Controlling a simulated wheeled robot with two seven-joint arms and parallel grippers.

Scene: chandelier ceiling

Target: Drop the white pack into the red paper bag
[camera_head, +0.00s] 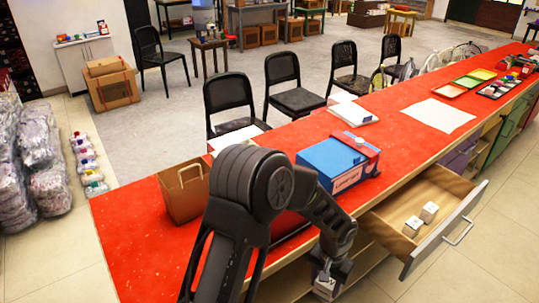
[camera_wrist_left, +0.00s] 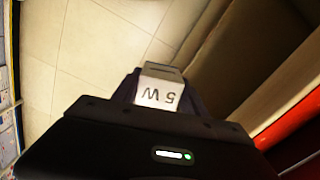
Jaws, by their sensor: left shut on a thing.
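My left gripper (camera_head: 330,275) hangs low in front of the red counter, below the tabletop edge. It is shut on a small white pack (camera_head: 324,287). In the left wrist view the white pack (camera_wrist_left: 157,92) shows between the fingers, with "5 W" printed on it upside down. A paper bag with a handle (camera_head: 182,194) stands upright on the counter, left of my left arm. It looks brown to reddish-brown, and its inside cannot be seen. My right gripper is not in view.
A blue box (camera_head: 327,168) stands on the red counter (camera_head: 140,235) behind my arm. A dark red object (camera_head: 287,225) is partly hidden by the arm. An open drawer (camera_head: 440,222) on the right holds two small white packs (camera_head: 412,226). Black chairs (camera_head: 229,100) line the far side.

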